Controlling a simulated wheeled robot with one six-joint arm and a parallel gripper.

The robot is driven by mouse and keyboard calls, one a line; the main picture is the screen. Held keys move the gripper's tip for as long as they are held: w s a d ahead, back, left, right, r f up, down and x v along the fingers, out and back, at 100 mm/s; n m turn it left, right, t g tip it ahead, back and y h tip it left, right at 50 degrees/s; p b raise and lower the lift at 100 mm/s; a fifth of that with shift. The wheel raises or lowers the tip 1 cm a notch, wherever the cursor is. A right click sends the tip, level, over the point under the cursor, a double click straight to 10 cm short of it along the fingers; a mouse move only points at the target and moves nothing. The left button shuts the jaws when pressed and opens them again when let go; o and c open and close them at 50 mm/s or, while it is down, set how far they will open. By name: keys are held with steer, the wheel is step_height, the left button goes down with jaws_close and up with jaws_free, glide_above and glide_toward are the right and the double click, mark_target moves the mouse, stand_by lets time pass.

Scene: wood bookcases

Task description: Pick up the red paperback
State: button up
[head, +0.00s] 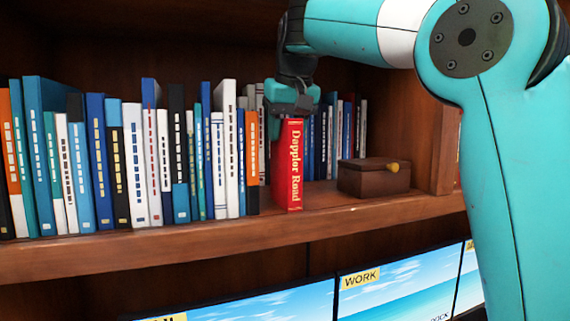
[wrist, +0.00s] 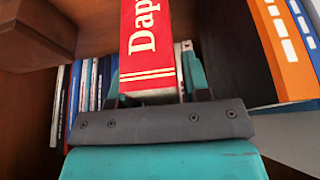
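The red paperback (head: 295,165), with "Dapplor Road" in pale letters on its spine, stands upright on the shelf at the right end of the row of books. My gripper (head: 291,113) is over its top edge, pointing down. In the wrist view the book (wrist: 148,50) shows between the two fingers of my gripper (wrist: 153,75), one on each side. The fingers look open, with a narrow gap on the right side. The gap on the left is too small to be sure of. The far ends of the fingers are partly hidden.
Orange book (head: 252,160) and several others stand close on the left. A small brown box (head: 373,178) with a yellow knob sits to the right on the shelf (head: 330,205). More books stand farther back. Below the shelf are picture panels, one labelled "WORK" (head: 400,290).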

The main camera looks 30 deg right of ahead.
jaws_close()
steer(key=shift+r, duration=0.1)
